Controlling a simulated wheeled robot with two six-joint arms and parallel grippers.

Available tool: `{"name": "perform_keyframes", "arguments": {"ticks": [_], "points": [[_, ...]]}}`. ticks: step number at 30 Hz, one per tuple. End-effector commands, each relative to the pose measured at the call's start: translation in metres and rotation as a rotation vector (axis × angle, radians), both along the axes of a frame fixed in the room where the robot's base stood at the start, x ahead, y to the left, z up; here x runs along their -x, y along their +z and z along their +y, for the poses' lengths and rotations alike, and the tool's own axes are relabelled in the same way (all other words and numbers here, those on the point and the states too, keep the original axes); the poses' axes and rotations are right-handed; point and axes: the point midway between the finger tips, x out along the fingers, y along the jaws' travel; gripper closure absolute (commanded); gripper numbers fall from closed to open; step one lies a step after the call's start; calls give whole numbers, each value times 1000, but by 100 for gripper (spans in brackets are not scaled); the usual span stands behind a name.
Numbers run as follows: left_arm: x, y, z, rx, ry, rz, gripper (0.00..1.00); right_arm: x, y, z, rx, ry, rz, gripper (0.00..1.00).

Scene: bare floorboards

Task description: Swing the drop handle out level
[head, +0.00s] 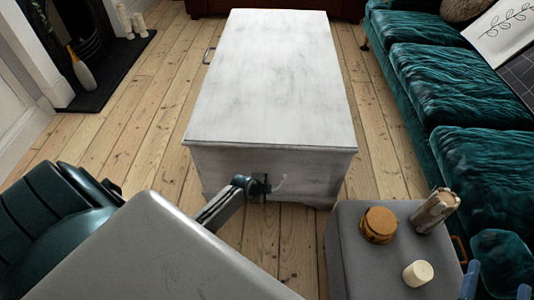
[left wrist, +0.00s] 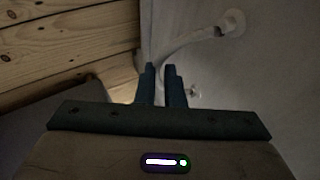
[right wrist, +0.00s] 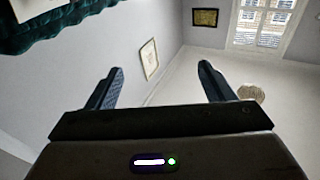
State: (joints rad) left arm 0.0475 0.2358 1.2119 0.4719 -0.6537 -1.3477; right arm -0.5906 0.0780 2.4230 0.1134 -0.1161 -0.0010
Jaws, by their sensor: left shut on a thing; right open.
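A whitewashed chest (head: 275,70) stands on the floorboards, its near end facing me. The pale drop handle (head: 281,184) is on that near end, partly hidden by my left gripper (head: 260,187). In the left wrist view the curved white handle (left wrist: 188,40) runs from a round mount on the chest face down to the fingertips of my left gripper (left wrist: 162,80). These fingers are close together and shut on the handle. The handle stands out from the face; its exact angle is hard to tell. My right gripper (head: 497,286) is open and empty at the lower right; its spread fingers (right wrist: 160,85) show in the right wrist view.
A grey stool (head: 350,255) at the right front bears a brown round box (head: 379,225), a candle (head: 418,273) and a pale bundle (head: 435,211). A green sofa (head: 450,85) lines the right side. Bare floor (head: 150,115) lies left of the chest.

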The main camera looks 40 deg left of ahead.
Motion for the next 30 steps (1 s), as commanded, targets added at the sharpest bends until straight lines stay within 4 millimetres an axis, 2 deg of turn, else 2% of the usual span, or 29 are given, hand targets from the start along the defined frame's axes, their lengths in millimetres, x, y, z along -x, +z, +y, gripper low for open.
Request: {"name": "perform_keyframes", "arguments": {"ticks": [6, 12, 21, 30], "points": [[-2, 10, 1, 65, 1, 105, 100, 19, -58, 5, -21, 19, 328, 25], [-3, 14, 2, 114, 0, 185, 100, 40, -93, 9, -31, 35, 520, 25], [-4, 19, 2, 161, 0, 260, 100, 58, -116, 12, -40, 47, 656, 25], [-3, 19, 2, 171, -1, 277, 100, 62, -120, 13, -41, 50, 685, 25]]}}
